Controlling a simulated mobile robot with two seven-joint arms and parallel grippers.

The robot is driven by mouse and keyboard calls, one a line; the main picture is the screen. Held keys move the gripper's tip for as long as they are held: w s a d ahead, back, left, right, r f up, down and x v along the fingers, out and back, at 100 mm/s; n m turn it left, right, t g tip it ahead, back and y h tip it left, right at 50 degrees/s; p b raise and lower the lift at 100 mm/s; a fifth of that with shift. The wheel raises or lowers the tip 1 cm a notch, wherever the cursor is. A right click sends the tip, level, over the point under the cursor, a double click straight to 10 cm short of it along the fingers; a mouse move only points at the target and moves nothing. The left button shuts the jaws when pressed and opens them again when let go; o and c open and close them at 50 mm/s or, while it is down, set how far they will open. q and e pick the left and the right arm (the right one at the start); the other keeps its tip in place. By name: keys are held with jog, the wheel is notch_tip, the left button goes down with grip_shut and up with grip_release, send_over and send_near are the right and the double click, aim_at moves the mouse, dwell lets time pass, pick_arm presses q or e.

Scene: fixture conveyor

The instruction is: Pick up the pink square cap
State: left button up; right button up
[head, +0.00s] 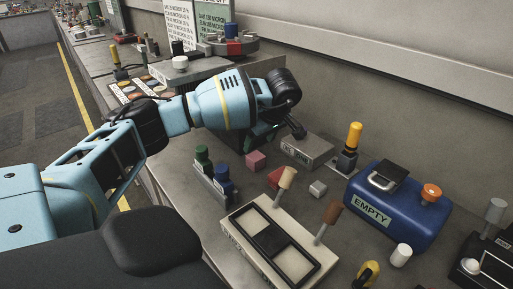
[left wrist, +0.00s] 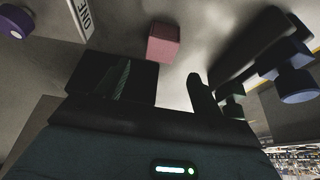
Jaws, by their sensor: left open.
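The pink square cap (head: 256,160) is a small pink block on the grey bench. It sits between the green and blue knobs and a grey block with a label. In the left wrist view the pink cap (left wrist: 163,42) lies just beyond the fingertips, apart from them. My left gripper (head: 282,135) is above and slightly behind the cap in the head view. Its jaws are open and empty, with the two dark fingers spread in the left wrist view (left wrist: 160,88). My right gripper is not in view.
Near the cap stand green and blue knobs (head: 223,180), a red piece (head: 275,179), a small grey cube (head: 318,188) and a grey labelled block (head: 307,153). A cream box with levers (head: 240,232) is in front. A blue EMPTY case (head: 400,215) stands right.

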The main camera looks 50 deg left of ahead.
aim_at(256, 156)
pick_arm(q)
jog(key=shift+f, duration=0.1)
jog(key=shift+s+a+f, duration=0.1)
jog(key=shift+f, duration=0.2)
jog(key=shift+x, duration=0.9)
jog(key=shift+d+x, duration=0.15)
jog(key=shift+x, duration=1.15)
jog(key=shift+d+x, duration=0.2)
jog(key=shift+x, duration=1.05)
jog(key=shift+f, duration=0.15)
jog(key=c, duration=1)
jog(key=shift+r, duration=5.05)
jog(key=shift+c, duration=0.2)
